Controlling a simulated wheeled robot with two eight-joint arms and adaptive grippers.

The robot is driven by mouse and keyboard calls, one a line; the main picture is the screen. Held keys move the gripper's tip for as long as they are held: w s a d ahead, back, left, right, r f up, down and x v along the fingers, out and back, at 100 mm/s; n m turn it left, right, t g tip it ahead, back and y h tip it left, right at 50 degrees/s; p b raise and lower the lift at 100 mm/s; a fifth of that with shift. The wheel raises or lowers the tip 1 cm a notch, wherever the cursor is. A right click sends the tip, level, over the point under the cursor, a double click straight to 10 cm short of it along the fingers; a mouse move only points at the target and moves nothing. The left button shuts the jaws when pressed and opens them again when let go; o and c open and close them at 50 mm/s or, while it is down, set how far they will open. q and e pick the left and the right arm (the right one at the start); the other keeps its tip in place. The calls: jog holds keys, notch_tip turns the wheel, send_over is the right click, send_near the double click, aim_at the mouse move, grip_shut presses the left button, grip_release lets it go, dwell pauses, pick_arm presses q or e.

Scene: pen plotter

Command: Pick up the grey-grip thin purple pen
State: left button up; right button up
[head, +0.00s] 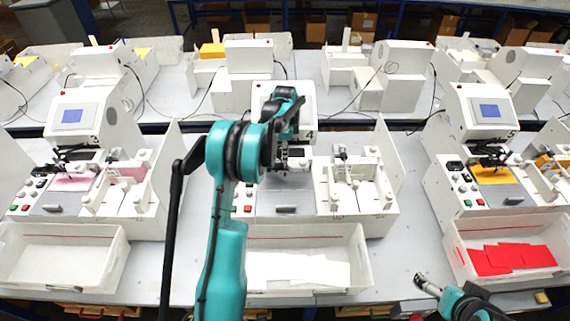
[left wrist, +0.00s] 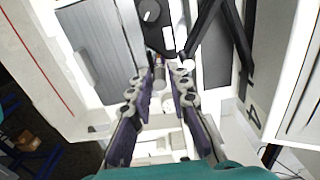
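My left gripper (head: 292,160) is over the middle plotter (head: 306,110), the one marked 4. In the left wrist view its two dark purple-padded fingers (left wrist: 164,78) stand apart. A small grey cylinder (left wrist: 159,74) shows between the fingertips, with a gap on its right side. It may be the pen's grey grip, but I cannot confirm this, and no purple pen body shows clearly. In the head view my arm hides much of the plotter's work area. My right gripper (head: 428,285) is low at the right, away from the plotters, too small to tell open from shut.
A white tray with white sheets (head: 358,262) stands in front of the middle plotter. Other plotters stand left (head: 77,117) and right (head: 482,112). The right tray (head: 456,244) holds red sheets (head: 511,257). White upright walls border the middle station.

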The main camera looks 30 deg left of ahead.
pick_arm(q)
jog(key=shift+f, duration=0.5)
jog(key=shift+c, duration=0.4)
grip_shut()
jog(key=shift+r, duration=0.15)
